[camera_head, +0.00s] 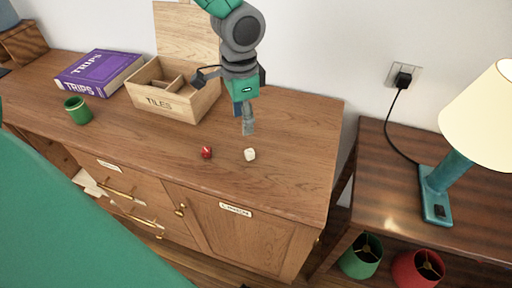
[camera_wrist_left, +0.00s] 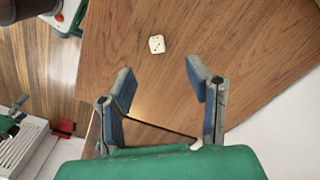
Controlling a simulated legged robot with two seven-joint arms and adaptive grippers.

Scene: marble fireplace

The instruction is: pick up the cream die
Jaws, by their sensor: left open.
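The cream die (camera_head: 250,154) lies on the wooden cabinet top, near its front edge. It also shows in the left wrist view (camera_wrist_left: 156,44), ahead of the fingertips and roughly midway between them. My left gripper (camera_head: 248,128) hangs above the cabinet top, just behind the die in the head view. In the left wrist view its two fingers (camera_wrist_left: 160,85) are spread apart with nothing between them. The gripper and the die look apart. My right gripper is not in view.
A wooden tiles box (camera_head: 160,103), a green cup (camera_head: 78,110) and a purple book (camera_head: 98,73) stand further left. A lamp (camera_head: 436,190) stands on a side table at right. The cabinet top right of the die is clear.

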